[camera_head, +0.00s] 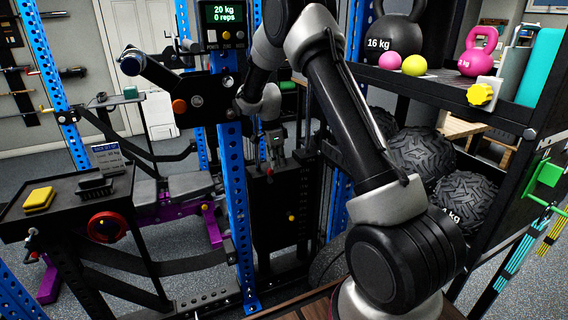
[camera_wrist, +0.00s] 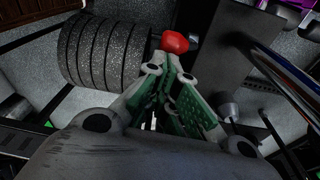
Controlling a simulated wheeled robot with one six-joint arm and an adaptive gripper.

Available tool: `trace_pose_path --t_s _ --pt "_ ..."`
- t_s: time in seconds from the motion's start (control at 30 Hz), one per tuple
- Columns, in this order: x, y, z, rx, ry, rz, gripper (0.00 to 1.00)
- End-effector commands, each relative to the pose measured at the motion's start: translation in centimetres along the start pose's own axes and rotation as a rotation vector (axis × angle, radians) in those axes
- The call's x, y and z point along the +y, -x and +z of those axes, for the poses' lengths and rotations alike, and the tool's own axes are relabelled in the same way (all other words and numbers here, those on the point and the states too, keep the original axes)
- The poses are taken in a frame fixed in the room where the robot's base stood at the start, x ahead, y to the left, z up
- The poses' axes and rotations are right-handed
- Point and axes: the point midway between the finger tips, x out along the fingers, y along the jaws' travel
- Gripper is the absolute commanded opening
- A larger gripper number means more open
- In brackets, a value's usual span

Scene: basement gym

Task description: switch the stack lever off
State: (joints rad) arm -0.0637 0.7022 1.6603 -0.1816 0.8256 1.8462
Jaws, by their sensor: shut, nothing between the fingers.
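My gripper (camera_head: 276,158) is shut and empty in front of the black stack housing (camera_head: 276,235) in the middle of the head view. A small red knob (camera_head: 268,171) shows just by the fingertips there. In the wrist view a red knob (camera_wrist: 175,42) is just beyond the tips of my gripper (camera_wrist: 168,74); I cannot tell whether they touch. It looks like the end of the stack lever, whose shaft is mostly hidden. I cannot tell its on or off position.
Blue uprights (camera_head: 236,195) stand close to my arm. A display (camera_head: 222,13) reads 20 kg, 0 reps. A shelf (camera_head: 440,88) with kettlebells and balls is at right. A black tray (camera_head: 70,212) is at left. Dark round plates (camera_wrist: 110,50) lie near the knob in the wrist view.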

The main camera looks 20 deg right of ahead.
Motion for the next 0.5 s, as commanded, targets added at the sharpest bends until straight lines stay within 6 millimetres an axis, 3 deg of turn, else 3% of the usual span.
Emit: trace_pose_path --t_s 0.5 --pt "0.4 0.3 4.6 0.000 0.001 0.000 0.00"
